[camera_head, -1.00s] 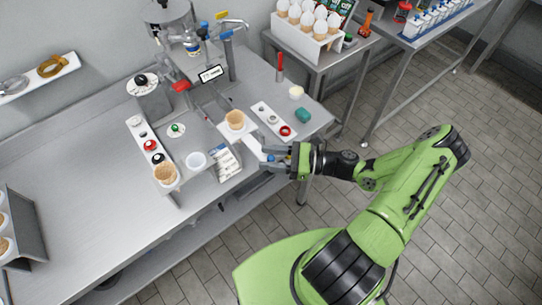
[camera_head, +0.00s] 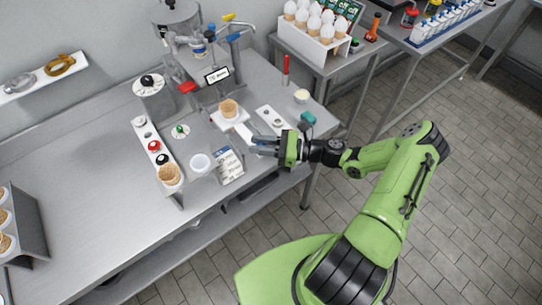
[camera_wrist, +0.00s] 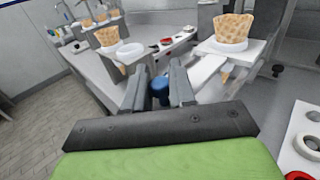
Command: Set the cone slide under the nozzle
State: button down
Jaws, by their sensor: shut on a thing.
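The cone slide (camera_head: 243,131) is a white plate with a long white handle. A waffle cone (camera_head: 229,107) stands upright in its ring. In the wrist view the cone (camera_wrist: 232,30) is at the upper right. My gripper (camera_head: 262,143) is at the front end of the handle. A blue knob (camera_wrist: 160,87) sits between its fingers, and it is shut on the slide there. The dispenser (camera_head: 197,55) stands behind the cone, with a small sign (camera_head: 217,76) on its front. The nozzle cannot be made out clearly.
A white tray (camera_head: 272,121) with buttons lies close on the right.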

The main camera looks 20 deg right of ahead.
jog(key=shift+w+a+r, duration=0.2)
jog(key=shift+w, duration=0.45)
jog(key=c, duration=1.1)
grip_release()
jog(key=shift+o, duration=0.2)
jog(key=shift+s, duration=0.1)
jog(key=shift+f, duration=0.1)
jog(key=shift+s+d, duration=0.1)
jog(key=shift+d, duration=0.3)
jog(key=b+v, duration=0.1)
jog(key=v, duration=1.4)
jog(key=shift+b, duration=0.3)
